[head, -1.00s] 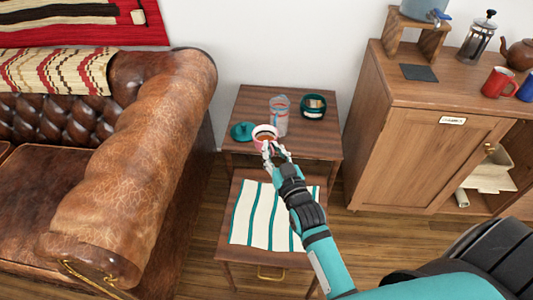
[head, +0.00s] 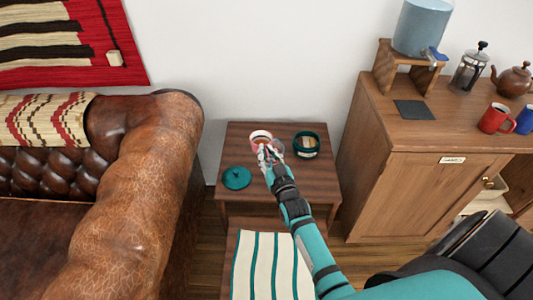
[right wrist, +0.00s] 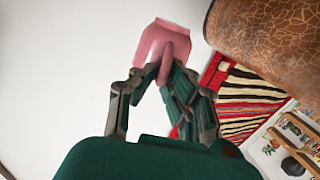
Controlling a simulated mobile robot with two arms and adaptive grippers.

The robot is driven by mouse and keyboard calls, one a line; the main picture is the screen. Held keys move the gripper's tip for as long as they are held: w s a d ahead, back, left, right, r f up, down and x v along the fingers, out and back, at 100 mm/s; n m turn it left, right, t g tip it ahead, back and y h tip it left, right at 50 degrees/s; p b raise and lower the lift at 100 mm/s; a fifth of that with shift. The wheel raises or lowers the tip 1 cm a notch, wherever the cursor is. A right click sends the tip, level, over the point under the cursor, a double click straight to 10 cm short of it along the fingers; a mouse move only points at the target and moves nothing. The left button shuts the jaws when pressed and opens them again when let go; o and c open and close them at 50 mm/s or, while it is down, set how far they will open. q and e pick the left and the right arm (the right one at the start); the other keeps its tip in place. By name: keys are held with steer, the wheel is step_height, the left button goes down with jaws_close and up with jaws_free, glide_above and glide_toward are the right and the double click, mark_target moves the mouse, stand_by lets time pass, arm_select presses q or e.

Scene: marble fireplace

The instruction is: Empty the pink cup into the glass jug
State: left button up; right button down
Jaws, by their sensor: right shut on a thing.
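The pink cup (head: 261,136) is in my right gripper (head: 265,155), over the back of the small dark wooden table (head: 240,139). In the head view, brown contents show inside the cup and its mouth faces up. In the right wrist view, the pink cup (right wrist: 162,42) sits between the shut fingers (right wrist: 162,88). The glass jug (head: 277,149) stands on the table just right of the cup, partly hidden by my gripper. I cannot tell whether cup and jug touch. My left gripper is out of view.
A teal lid (head: 236,178) lies left of the jug; a dark green container (head: 306,144) stands to its right. A striped cloth (head: 272,265) covers the nearer surface. A leather sofa (head: 140,190) is at left, a wooden cabinet (head: 405,185) at right.

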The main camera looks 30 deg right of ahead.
mark_target(271, 144)
step_height(271, 144, down, 2)
steer(key=shift+f+b, duration=0.1)
steer(key=shift+b, duration=0.75)
step_height(271, 144, up, 3)
steer(key=m+g+p, duration=0.1)
steer(key=m+p, duration=0.1)
steer(key=p, duration=0.2)
steer(key=shift+f+y, duration=0.2)
steer(key=shift+y, duration=0.1)
steer(key=shift+w+d+r+m+g+y+p, duration=0.1)
steer(key=shift+r+m+g+y+p, duration=0.2)
steer(key=shift+m+p, duration=0.25)
steer(key=shift+w+d+r+m+g+y+p, duration=0.1)
steer(key=shift+r+m+g+p, duration=0.05)
steer(key=shift+m+g+p, duration=0.35)
steer(key=m+y, duration=0.1)
steer(key=d+m+g+y, duration=0.1)
steer(key=m, duration=0.1)
steer(key=shift+w+d+p, duration=0.15)
steer(key=shift+d+p, duration=0.1)
steer(key=shift+p, duration=0.15)
steer(key=shift+g, duration=0.3)
steer(key=shift+w+d+m+y+p, duration=0.15)
steer(key=shift+d+m+y+p, duration=0.35)
steer(key=shift+m+p, duration=0.2)
steer(key=shift+w+d+f+y+b, duration=0.1)
steer(key=shift+d+f+y+b, duration=0.2)
steer(key=shift+d+f, duration=0.1)
stand_by(0.8)
